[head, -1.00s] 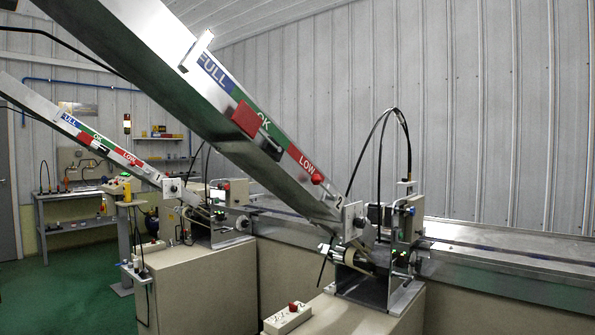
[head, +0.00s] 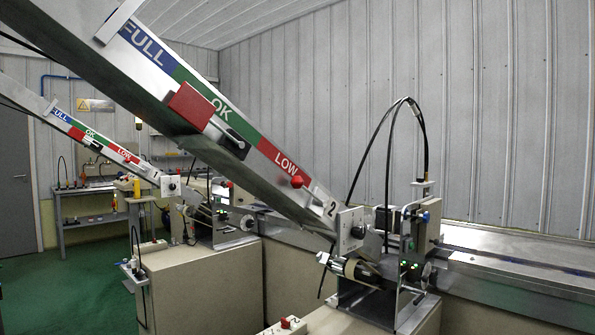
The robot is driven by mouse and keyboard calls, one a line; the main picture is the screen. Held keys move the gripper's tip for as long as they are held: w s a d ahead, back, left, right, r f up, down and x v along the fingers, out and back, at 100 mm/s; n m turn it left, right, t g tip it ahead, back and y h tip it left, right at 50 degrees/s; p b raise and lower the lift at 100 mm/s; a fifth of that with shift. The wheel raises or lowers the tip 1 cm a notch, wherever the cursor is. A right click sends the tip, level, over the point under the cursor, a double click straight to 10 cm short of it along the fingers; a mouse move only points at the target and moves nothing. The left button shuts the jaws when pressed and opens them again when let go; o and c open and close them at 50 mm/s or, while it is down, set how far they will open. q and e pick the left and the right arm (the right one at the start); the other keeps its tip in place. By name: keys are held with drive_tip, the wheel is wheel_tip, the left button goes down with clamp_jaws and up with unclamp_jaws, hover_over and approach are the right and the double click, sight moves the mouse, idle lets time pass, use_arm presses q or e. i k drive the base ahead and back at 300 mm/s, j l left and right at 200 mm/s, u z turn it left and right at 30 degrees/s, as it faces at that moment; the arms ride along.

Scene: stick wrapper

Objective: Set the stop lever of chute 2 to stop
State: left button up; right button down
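Chute 2 (head: 246,172) slopes down from the upper left to a feeder in the middle right of the head view. Its side carries a blue FULL band, a green OK band and a red LOW band. A small lever with a red ball knob (head: 297,181) sits at the LOW band, just above the plate marked 2 (head: 331,209). It looks like the stop lever, but its setting is too small to tell. A red block (head: 190,106) and a black piece (head: 236,142) sit higher on the chute's side. Neither gripper is in view.
Feeder 2 (head: 385,260) stands at the chute's lower end, by a metal conveyor (head: 510,262). A switch box (head: 286,327) is below it. Chute 1 (head: 100,140) and its beige cabinet (head: 203,283) are to the left. Green floor (head: 80,285) is open at lower left.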

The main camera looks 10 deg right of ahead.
sight(296, 181)
drive_tip(key=i+l+u, duration=0.2)
drive_tip(key=l, duration=0.25)
drive_tip(key=i+l+u, duration=0.1)
drive_tip(key=l+u, duration=0.15)
drive_tip(key=l, duration=0.2)
drive_tip(key=i+l+u, duration=0.2)
drive_tip(key=l, duration=0.3)
drive_tip(key=k+j, duration=0.05)
drive_tip(key=k, duration=0.05)
